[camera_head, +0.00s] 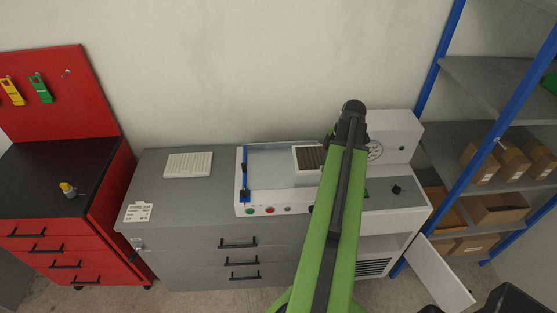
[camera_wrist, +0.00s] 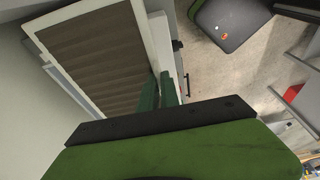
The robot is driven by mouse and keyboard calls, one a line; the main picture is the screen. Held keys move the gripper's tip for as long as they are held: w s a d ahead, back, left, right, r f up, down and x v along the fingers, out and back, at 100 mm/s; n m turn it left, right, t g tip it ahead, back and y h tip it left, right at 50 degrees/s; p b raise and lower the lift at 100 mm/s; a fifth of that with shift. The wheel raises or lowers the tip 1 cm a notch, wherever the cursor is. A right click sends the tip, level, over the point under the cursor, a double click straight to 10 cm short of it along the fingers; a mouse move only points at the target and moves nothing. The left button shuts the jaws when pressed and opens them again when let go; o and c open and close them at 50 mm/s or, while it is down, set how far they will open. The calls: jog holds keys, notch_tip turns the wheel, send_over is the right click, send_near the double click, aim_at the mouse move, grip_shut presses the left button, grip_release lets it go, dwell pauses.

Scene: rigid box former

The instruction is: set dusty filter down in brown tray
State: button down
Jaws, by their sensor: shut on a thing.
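The dusty filter (camera_head: 311,158) has a white frame and brown pleats. In the head view it shows over the white machine's top, partly hidden behind my arm. In the wrist view the filter (camera_wrist: 98,58) fills the upper left. My gripper (camera_wrist: 160,88) has its green fingers shut on the filter's near edge. In the head view the fingers are hidden behind my arm. I cannot tell whether the filter touches the machine. An open brown cardboard tray (camera_head: 497,208) stands on the shelf rack at right; several similar brown boxes are near it.
A clean white filter (camera_head: 188,164) lies on the grey cabinet (camera_head: 160,205). The white machine (camera_head: 225,205) has coloured buttons, and its lower door (camera_head: 440,275) hangs open. A blue-post rack (camera_head: 485,130) stands at right. A red drawer cabinet (camera_head: 60,240) stands at left.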

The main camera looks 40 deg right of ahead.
jog(key=w+a+f+b, duration=0.1)
jog(key=w+f+b, duration=0.1)
jog(key=w, duration=0.1)
jog(key=w+a+f+b, duration=0.2)
jog(key=w, duration=0.2)
jog(key=w+a+f+b, duration=0.1)
jog(key=w+f+b, duration=0.2)
jog(key=shift+w+a, duration=0.35)
jog(key=shift+w, duration=0.05)
jog(key=shift+w+a, duration=0.1)
jog(key=shift+w, duration=0.1)
notch_tip(320, 180, down, 4)
jog(key=b, duration=0.4)
jog(key=shift+f, duration=0.2)
jog(key=shift+r, duration=0.25)
jog(key=shift+f, duration=0.2)
jog(key=c, duration=1.6)
grip_release()
jog(key=shift+r, duration=0.1)
